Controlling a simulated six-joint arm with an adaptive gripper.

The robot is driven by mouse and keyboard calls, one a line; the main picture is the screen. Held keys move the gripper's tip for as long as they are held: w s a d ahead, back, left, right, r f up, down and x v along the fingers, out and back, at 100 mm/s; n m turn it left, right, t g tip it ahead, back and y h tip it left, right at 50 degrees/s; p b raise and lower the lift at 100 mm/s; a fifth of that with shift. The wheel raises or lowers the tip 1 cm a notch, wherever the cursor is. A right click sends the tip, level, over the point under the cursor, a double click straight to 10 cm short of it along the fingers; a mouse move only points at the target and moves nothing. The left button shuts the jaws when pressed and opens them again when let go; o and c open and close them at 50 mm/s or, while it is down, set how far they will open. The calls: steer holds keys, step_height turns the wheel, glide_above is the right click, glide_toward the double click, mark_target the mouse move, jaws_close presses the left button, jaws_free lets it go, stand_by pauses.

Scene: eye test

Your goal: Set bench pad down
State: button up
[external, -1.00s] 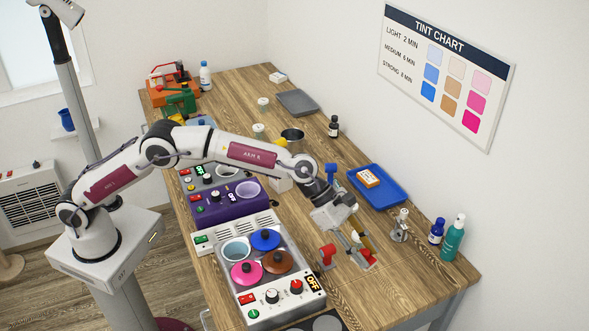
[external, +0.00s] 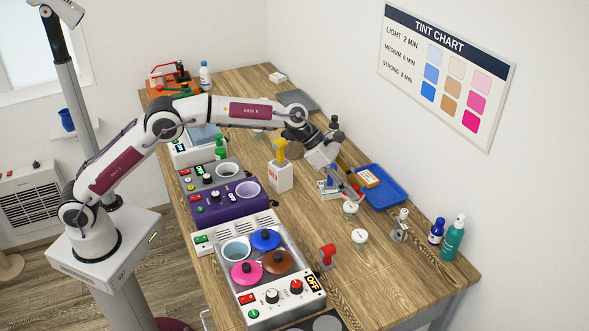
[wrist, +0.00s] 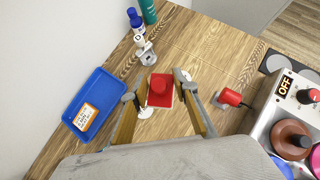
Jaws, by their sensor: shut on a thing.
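The pad is over the wooden table (external: 375,270), left of the blue tray (external: 397,197) in the external view. I cannot tell whether its underside touches the tabletop.
White-lidded jars (external: 350,208) stand close below my gripper. The tray holds an orange-and-white box (external: 368,178). A red-handled item (external: 327,255) and the white pot heater (external: 285,300) stand nearer. A metal stand (external: 400,224) and bottles (external: 452,240) are at right.

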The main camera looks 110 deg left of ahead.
steer(key=s+a+n+y, duration=0.3)
steer(key=s+a+n, duration=0.1)
steer(key=s+a, duration=2)
steer(key=f, duration=0.1)
steer(key=w+f, duration=0.1)
steer(key=f, duration=0.3)
steer(key=shift+w+a, duration=0.25)
steer(key=shift+a, duration=0.15)
steer(key=shift+f, duration=2.45)
steer(key=shift+f, duration=2.5)
